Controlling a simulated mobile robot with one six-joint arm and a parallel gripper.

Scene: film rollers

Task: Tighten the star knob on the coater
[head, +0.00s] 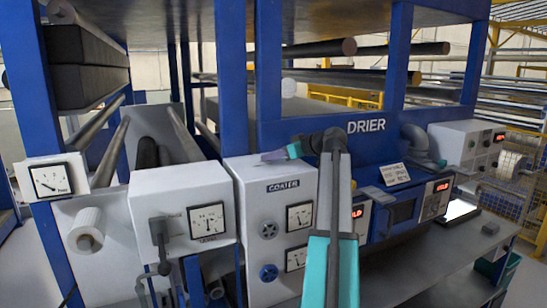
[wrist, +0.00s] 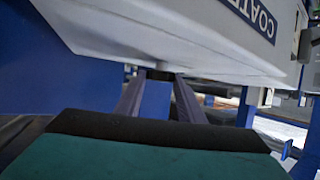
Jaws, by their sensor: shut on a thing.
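The coater (head: 262,205) is a white box left of centre in the head view, with its front label upside down in the wrist view (wrist: 190,35). My gripper (head: 268,156) is at the top edge of this box, fingers pointing left. In the wrist view my gripper's (wrist: 161,76) two grey-purple fingers close on a small dark knob (wrist: 160,73) beside the white box. The fingers hide most of it, so its star shape cannot be made out.
Blue posts (head: 239,80) and the DRIER beam (head: 365,125) stand close behind my gripper. A white gauge box with a lever (head: 185,210) is to the left. The grey bench (head: 450,265) at the right has bare room.

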